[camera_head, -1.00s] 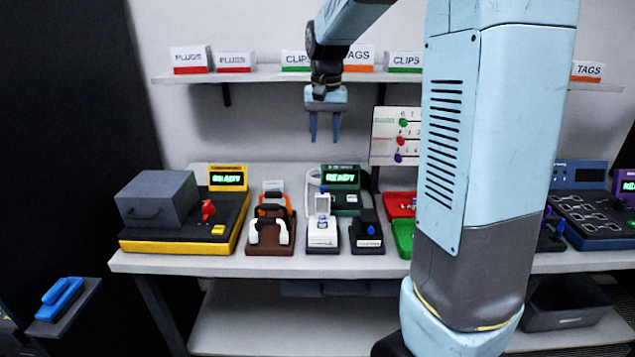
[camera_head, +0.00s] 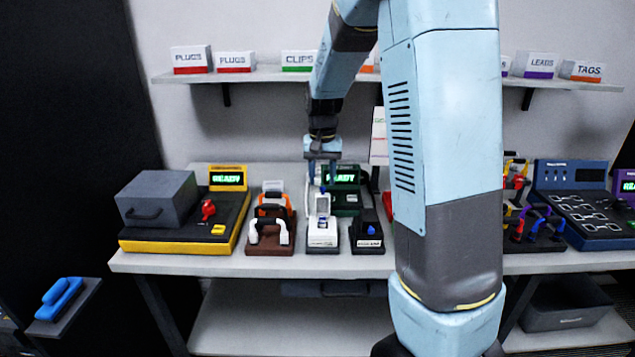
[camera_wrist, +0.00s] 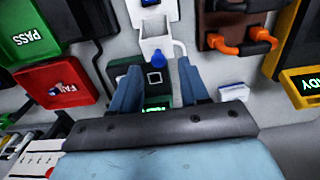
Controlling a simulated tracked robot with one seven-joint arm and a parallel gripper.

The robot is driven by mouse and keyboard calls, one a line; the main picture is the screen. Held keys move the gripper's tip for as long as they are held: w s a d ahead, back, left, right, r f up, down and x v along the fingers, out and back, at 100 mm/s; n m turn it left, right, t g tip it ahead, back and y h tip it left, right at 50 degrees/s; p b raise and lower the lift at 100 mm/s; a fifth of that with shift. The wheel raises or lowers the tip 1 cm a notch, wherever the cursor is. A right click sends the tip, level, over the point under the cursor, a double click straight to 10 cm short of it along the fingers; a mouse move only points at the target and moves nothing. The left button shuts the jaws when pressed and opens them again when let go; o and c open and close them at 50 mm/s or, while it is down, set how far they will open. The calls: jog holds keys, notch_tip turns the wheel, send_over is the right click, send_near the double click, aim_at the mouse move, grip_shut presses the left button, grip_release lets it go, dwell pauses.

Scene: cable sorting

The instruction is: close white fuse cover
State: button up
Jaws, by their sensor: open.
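The white fuse cover (camera_head: 323,203) stands raised on its white fuse holder (camera_head: 322,235), at the middle of the bench. In the wrist view the white cover (camera_wrist: 157,42) shows at the top centre, just beyond my fingertips. My gripper (camera_head: 322,179) points down above and slightly behind the raised cover. In the wrist view my gripper (camera_wrist: 158,92) has its two blue fingers spread, with nothing held between them. A blue knob (camera_wrist: 158,60) shows between the fingers and the cover. I cannot tell whether a finger touches the cover.
A black block with a blue part (camera_head: 368,232) stands close right of the holder. A brown stand with white and orange cables (camera_head: 270,238) is close left. Behind is a green READY unit (camera_head: 341,176). A yellow-edged tester (camera_head: 185,235) with a grey box lies farther left.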

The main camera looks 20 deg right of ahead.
jog(key=shift+f, duration=0.95)
jog(key=shift+c, duration=0.4)
grip_shut()
